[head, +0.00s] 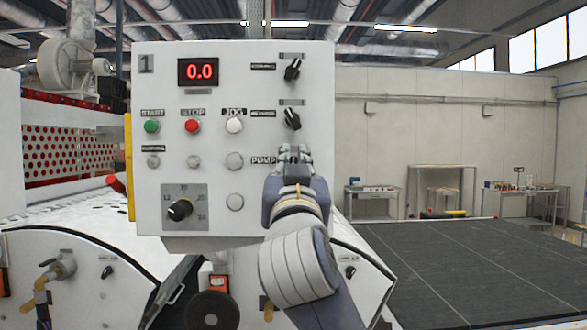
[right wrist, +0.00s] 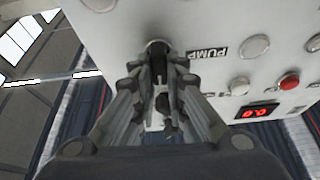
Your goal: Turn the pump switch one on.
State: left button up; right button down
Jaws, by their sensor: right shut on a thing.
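The white control panel (head: 220,215), marked 1, faces me in the head view. The PUMP label (head: 263,160) is on its right side, and it also shows in the right wrist view (right wrist: 208,54). My right gripper (head: 294,154) is at the panel just right of this label and hides the pump switch in the head view. In the right wrist view my right gripper (right wrist: 160,72) is shut on the dark knob of the pump switch (right wrist: 156,46), whose round base shows beyond the fingers. The knob's exact angle is hard to tell. My left gripper is out of view.
Two black rotary switches (head: 292,118) (head: 292,70) sit above my right gripper. Green START (head: 152,127), red STOP (head: 191,126) and white JOG (head: 234,125) buttons are to the left, under a red 0.0 display (head: 198,72). A dark conveyor bed (head: 470,260) lies at right.

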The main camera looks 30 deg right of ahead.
jog(key=shift+s+d+f+m+g+h+b, duration=0.1)
jog(key=shift+m+g+h+b, duration=0.6)
jog(key=shift+m+b, duration=0.9)
jog(key=shift+m+g+h+b, duration=0.65)
jog(key=shift+m+b, duration=0.3)
jog(key=shift+m, duration=1.25)
jog(key=c, duration=1.6)
grip_release()
jog(key=shift+g, duration=0.25)
